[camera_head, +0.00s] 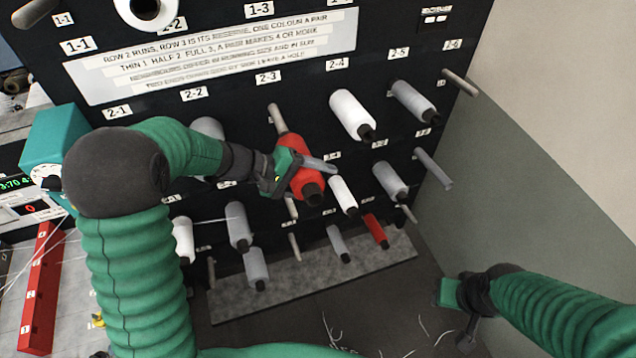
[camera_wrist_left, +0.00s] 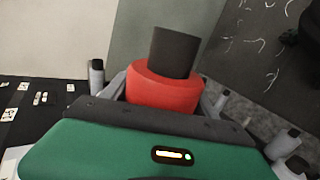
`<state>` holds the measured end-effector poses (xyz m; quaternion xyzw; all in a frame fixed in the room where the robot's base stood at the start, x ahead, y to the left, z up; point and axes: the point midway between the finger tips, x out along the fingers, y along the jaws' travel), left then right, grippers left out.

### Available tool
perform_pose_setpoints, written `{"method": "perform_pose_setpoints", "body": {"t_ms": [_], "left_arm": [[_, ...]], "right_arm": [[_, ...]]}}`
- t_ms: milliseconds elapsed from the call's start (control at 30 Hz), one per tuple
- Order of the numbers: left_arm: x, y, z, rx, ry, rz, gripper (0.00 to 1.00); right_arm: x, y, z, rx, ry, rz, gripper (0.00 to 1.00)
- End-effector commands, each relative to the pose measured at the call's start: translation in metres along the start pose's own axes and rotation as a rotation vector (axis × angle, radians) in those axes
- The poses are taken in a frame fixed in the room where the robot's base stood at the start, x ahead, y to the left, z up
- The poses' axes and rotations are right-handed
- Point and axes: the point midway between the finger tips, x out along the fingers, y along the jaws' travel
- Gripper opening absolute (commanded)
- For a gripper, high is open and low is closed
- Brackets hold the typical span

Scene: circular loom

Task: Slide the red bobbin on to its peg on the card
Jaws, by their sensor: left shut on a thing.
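My left gripper (camera_head: 306,168) is shut on the red bobbin (camera_head: 293,148), in front of the black peg board. The bobbin's dark core end (camera_head: 313,195) points down and outward, away from the board. A bare pale peg (camera_head: 276,117) under label 2-3 runs down to the bobbin's far end; I cannot tell whether its tip is inside the bobbin or only behind it. In the left wrist view the red bobbin (camera_wrist_left: 165,92) sits between the fingers with its dark core (camera_wrist_left: 174,52) showing. My right gripper (camera_head: 463,306) is low at the right, away from the board; its fingers are unclear.
A white bobbin (camera_head: 350,113) sits right of the peg, and another (camera_head: 343,195) is close below. A smaller red bobbin (camera_head: 376,230) is lower down. A white printed card (camera_head: 215,55) is fixed above. Bare pegs (camera_head: 460,83) stick out at the right.

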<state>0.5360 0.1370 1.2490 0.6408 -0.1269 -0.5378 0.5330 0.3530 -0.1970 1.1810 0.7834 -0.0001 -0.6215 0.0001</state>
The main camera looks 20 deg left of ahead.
Motion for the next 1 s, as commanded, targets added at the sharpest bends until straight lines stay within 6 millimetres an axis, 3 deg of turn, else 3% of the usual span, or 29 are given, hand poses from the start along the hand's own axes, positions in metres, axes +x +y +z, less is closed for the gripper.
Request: {"method": "perform_pose_setpoints", "body": {"t_ms": [700, 1000], "left_arm": [[0.0, 0.0, -0.035, 0.001, 0.0, 0.001, 0.0], [-0.001, 0.001, -0.038, 0.002, 0.0, 0.001, 0.0]], "right_arm": [[0.004, 0.0, 0.001, 0.0, 0.0, 0.0, 0.36], [0.004, 0.0, 0.001, 0.0, 0.0, 0.0, 0.36]]}}
